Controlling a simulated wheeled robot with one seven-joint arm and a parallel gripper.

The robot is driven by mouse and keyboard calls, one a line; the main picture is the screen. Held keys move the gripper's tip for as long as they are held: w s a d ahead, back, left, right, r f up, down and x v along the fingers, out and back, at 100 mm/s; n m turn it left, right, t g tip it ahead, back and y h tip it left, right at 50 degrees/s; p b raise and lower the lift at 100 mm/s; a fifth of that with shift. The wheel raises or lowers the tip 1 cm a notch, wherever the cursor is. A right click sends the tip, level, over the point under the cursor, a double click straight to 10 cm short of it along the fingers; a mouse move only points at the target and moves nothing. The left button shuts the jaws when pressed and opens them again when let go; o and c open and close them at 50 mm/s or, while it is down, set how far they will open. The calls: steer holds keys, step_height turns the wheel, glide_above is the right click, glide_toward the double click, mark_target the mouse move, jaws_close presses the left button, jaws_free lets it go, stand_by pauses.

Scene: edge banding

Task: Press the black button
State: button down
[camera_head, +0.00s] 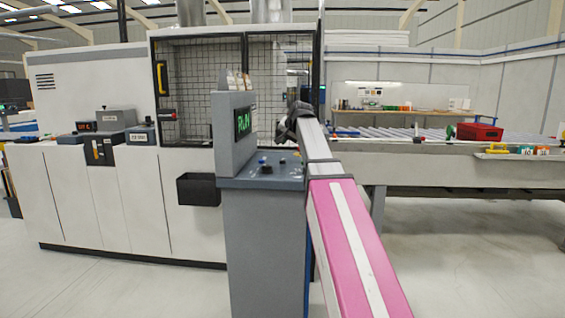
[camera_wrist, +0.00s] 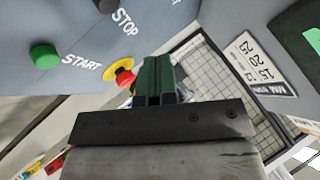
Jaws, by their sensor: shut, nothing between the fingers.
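The black button (camera_wrist: 108,5) is at the top edge of the wrist view, partly cut off, above the word STOP on a grey-blue panel (camera_wrist: 195,28). A green button (camera_wrist: 44,56) marked START is to its left. A red mushroom button on a yellow ring (camera_wrist: 122,76) is just left of my fingers. My gripper (camera_wrist: 157,60) is shut and empty, its dark green fingers side by side, apart from the black button in the picture. In the head view the control console (camera_head: 264,230) has small knobs on its sloping top; the black button cannot be made out there.
A screen reading RUN (camera_head: 243,123) rises from the console's left side. A large white machine (camera_head: 95,80) with a mesh window stands behind. A roller table (camera_head: 450,172) with a red box (camera_head: 480,131) is at right. The floor (camera_head: 490,270) at right is clear.

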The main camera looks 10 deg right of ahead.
steer(key=shift+f, duration=3.3)
stand_by(0.9)
steer(key=shift+r, duration=0.9)
steer(key=shift+r, duration=2.5)
